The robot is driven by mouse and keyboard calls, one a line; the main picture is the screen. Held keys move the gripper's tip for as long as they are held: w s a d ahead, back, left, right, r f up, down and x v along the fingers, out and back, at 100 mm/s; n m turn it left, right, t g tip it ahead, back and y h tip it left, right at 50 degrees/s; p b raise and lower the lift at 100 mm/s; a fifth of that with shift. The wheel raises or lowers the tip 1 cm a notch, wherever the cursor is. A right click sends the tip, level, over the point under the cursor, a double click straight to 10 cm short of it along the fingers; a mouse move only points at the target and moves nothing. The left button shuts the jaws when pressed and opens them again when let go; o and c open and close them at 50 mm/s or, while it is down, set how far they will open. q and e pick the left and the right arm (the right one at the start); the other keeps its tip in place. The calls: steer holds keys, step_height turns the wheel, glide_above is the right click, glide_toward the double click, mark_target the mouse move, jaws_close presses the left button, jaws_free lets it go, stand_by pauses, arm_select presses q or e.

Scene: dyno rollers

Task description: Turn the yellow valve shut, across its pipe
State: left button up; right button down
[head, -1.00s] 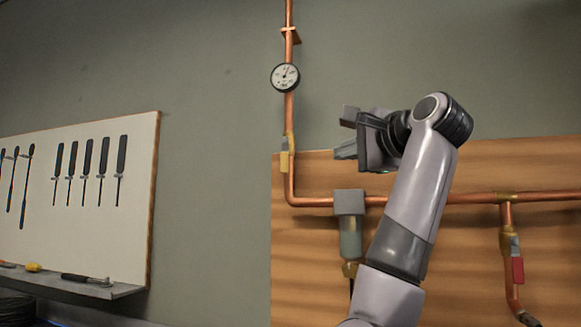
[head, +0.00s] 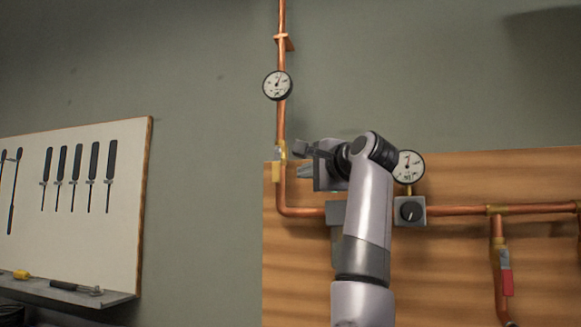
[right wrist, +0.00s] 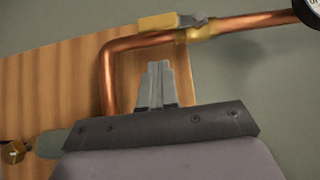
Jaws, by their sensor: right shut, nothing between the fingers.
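The yellow valve (head: 276,172) sits on the vertical copper pipe (head: 281,125), just above its bend. Its yellow handle lies along the pipe. In the right wrist view the yellow handle (right wrist: 158,23) runs beside the pipe (right wrist: 250,21), with a grey part at one end. My right gripper (head: 302,158) is just right of the valve, apart from it as far as I can tell. In the right wrist view its fingers (right wrist: 158,66) are together and empty, pointing toward the pipe below the handle. My left gripper is not in view.
A round gauge (head: 277,86) is higher on the same pipe. Another gauge (head: 408,167) and a knob box (head: 410,211) are right of my arm. A red-handled valve (head: 505,279) hangs further right. A tool board (head: 120,190) stands left, with bare wall between.

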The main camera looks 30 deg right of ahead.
mark_target(277, 165)
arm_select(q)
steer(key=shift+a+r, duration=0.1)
arm_select(e)
steer(key=w+a, duration=0.2)
steer(key=shift+w+a, duration=0.3)
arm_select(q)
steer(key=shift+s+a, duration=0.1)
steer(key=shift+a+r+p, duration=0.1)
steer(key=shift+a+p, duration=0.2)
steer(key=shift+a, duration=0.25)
arm_select(e)
steer(key=shift+w+a+f, duration=0.1)
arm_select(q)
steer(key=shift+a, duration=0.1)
arm_select(e)
steer(key=shift+t, duration=0.3)
